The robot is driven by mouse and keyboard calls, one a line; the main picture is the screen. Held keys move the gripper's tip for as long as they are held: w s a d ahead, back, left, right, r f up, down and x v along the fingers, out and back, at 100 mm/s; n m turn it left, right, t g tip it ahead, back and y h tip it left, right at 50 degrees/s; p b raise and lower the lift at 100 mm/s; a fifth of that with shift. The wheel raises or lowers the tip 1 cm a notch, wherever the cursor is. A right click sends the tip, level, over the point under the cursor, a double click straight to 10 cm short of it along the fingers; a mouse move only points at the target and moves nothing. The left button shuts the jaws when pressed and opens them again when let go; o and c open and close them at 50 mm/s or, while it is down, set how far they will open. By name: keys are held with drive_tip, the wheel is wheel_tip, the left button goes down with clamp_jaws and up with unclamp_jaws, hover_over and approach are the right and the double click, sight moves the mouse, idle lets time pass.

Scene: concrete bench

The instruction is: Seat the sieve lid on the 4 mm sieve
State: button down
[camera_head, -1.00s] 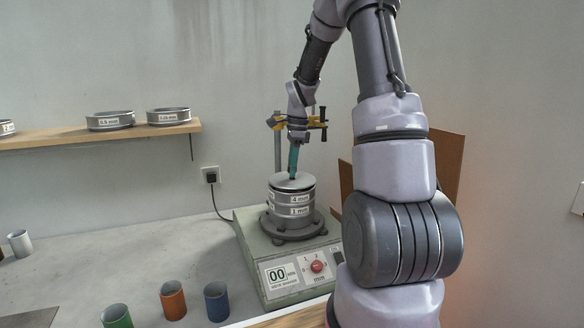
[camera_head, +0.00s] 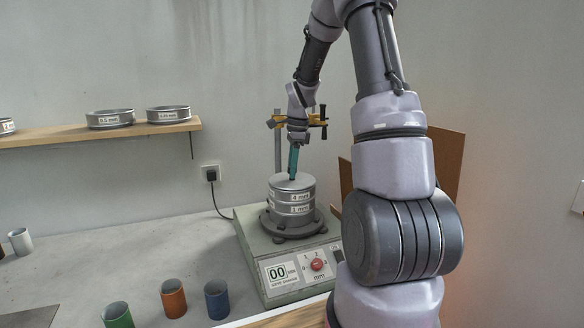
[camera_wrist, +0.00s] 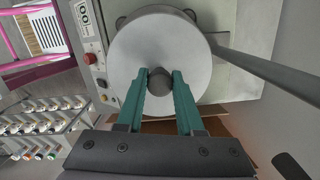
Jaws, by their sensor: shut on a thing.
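The sieve lid is a light grey disc on top of the sieve stack in the head view (camera_head: 281,184); it fills the middle of the wrist view (camera_wrist: 160,40). My gripper (camera_head: 293,177) comes down from above, its teal fingers shut on the lid's dark knob (camera_wrist: 160,80). The 4 mm sieve (camera_head: 299,197) is directly under the lid, and the 1 mm sieve (camera_head: 299,209) is below it. The lid looks level and in contact with the 4 mm sieve's rim, with no clear gap. The wrist view hides the rim beneath the lid.
The stack stands on the shaker (camera_head: 290,267), with a post and yellow clamp (camera_head: 311,122) behind it. A shelf (camera_head: 100,135) holds other sieves. Green (camera_head: 117,315), orange (camera_head: 173,299) and blue (camera_head: 216,299) cups stand at the front left.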

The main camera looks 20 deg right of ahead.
drive_tip(key=shift+f, duration=0.15)
drive_tip(key=shift+c, duration=2.3)
unclamp_jaws()
wheel_tip(320, 180, up, 11)
drive_tip(key=d, duration=0.1)
drive_tip(key=shift+s+d, duration=0.15)
drive_tip(key=shift+f, duration=0.1)
